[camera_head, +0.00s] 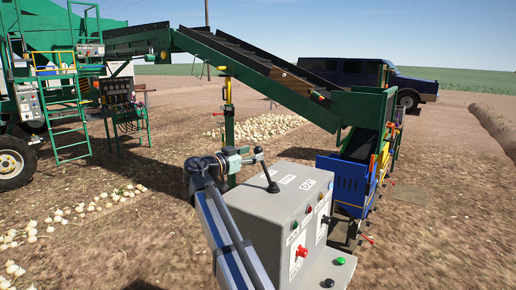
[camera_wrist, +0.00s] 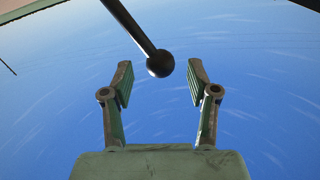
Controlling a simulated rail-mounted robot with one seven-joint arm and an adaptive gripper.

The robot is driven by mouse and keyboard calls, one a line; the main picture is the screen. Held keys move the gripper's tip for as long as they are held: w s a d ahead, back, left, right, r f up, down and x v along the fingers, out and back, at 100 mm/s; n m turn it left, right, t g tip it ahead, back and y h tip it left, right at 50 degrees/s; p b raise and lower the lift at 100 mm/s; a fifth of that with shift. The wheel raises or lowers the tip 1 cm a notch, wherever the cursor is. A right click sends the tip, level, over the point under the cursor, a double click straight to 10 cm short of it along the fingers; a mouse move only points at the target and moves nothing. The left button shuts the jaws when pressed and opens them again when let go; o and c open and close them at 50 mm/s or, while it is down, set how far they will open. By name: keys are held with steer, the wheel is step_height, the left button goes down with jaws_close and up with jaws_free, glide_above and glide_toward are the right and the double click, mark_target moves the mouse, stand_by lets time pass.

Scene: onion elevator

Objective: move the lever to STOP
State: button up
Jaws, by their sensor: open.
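The lever (camera_head: 265,170) is a dark rod with a round black knob, standing on top of the grey control box (camera_head: 262,212) and leaning left in the head view. In the wrist view my gripper's two fingers are open, and the lever's black knob (camera_wrist: 160,63) appears in the gap between the fingertips, with a visible space on both sides. How deep the knob sits between them is unclear.
The box front carries buttons and a red switch (camera_head: 301,251); a green button (camera_head: 340,261) is lower down. A blue bin (camera_head: 350,184) and green conveyor (camera_head: 270,75) stand behind. Onions (camera_head: 262,127) lie on the ground. The air left of the box is mostly free.

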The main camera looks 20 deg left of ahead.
mark_target(255, 152)
steer(key=shift+p+x, duration=0.4)
steer(key=shift+x, duration=1.45)
steer(key=shift+c, duration=0.3)
jaws_close()
